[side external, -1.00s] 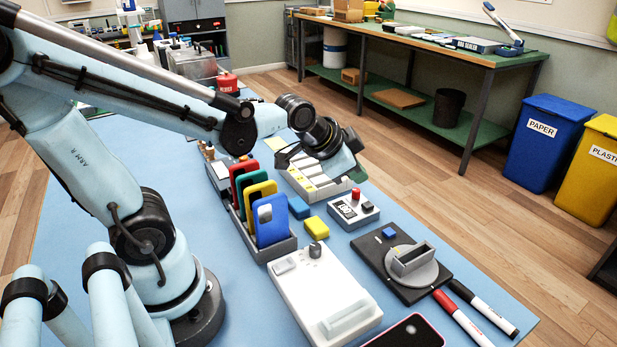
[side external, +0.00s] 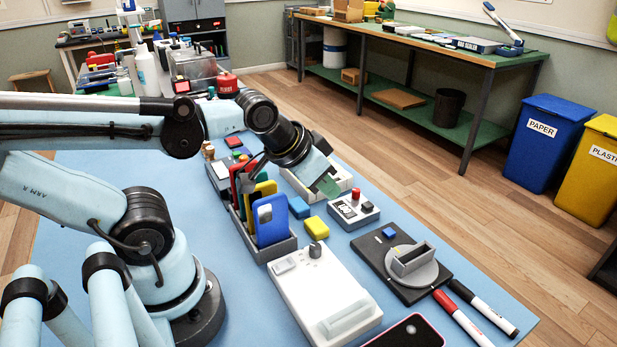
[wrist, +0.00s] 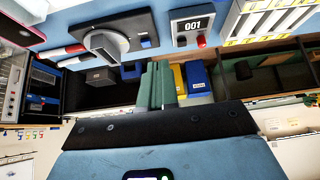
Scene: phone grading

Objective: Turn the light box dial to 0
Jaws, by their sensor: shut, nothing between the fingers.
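A white box (side external: 322,292) with a small grey knob (side external: 315,250) at its far end lies at the front middle of the blue mat in the side view; I take it for the light box and its dial. The knob's setting is too small to read. My gripper (side external: 327,187) is raised beyond the box, above the back of the mat near a white slotted tray. Its green fingers, also in the wrist view (wrist: 158,84), are shut together and empty. I cannot make out the white box in the wrist view.
A rack of coloured phones (side external: 270,220) stands just behind the box. A pink-edged phone (side external: 408,332) lies in front.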

